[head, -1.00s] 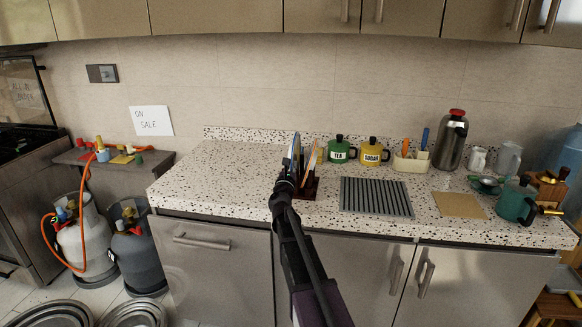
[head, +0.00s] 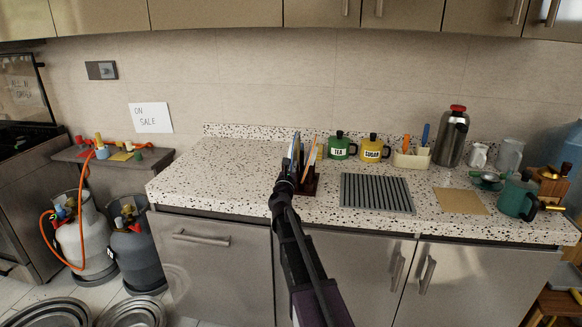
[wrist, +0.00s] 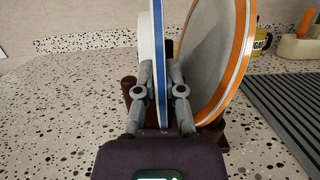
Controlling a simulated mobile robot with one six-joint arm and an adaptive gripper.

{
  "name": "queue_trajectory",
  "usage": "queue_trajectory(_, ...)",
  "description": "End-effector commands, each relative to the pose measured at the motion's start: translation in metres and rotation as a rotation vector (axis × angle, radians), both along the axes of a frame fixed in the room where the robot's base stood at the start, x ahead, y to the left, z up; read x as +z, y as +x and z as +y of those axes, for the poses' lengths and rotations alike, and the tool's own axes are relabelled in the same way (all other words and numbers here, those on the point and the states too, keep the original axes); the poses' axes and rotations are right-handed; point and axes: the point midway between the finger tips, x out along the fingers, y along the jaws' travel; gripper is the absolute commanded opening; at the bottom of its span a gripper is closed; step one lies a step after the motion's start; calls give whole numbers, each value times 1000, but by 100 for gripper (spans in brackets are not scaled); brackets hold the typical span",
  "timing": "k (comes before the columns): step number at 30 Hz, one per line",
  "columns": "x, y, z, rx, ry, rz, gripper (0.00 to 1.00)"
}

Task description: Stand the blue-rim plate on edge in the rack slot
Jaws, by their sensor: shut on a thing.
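The blue-rim plate (wrist: 159,60) stands on edge in the wrist view, nearly edge-on to the camera. My gripper (wrist: 161,85) is shut on its near edge, one finger on each side. In the head view my gripper (head: 285,182) is at the rack, and the plate (head: 295,146) shows as a thin upright sliver. The dark brown rack (head: 311,187) stands on the counter; it also shows in the wrist view (wrist: 214,137). An orange-rim plate (wrist: 222,60) leans in the rack just right of the blue-rim plate. The blue-rim plate's lower edge and slot are hidden by my gripper.
A grey ribbed mat (head: 376,194) lies right of the rack, with a tan board (head: 459,203) beyond it. Green TEA (head: 338,148) and yellow SUGAR (head: 371,149) pots stand behind. The speckled counter (head: 205,178) is clear to the left.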

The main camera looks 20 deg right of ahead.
Motion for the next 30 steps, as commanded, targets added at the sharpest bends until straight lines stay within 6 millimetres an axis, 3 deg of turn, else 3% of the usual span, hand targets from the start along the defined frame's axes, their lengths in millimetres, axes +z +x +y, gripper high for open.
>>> queue_trajectory(5,0,0,0,0,1,0,0)
queue_trajectory(6,0,0,0,0,1,0,15)
queue_trajectory(10,0,0,0,1,1,0,52)
queue_trajectory(18,0,0,0,1,1,0,52)
queue_trajectory(23,0,0,0,1,1,0,97)
queue_trajectory(30,0,0,0,1,1,0,98)
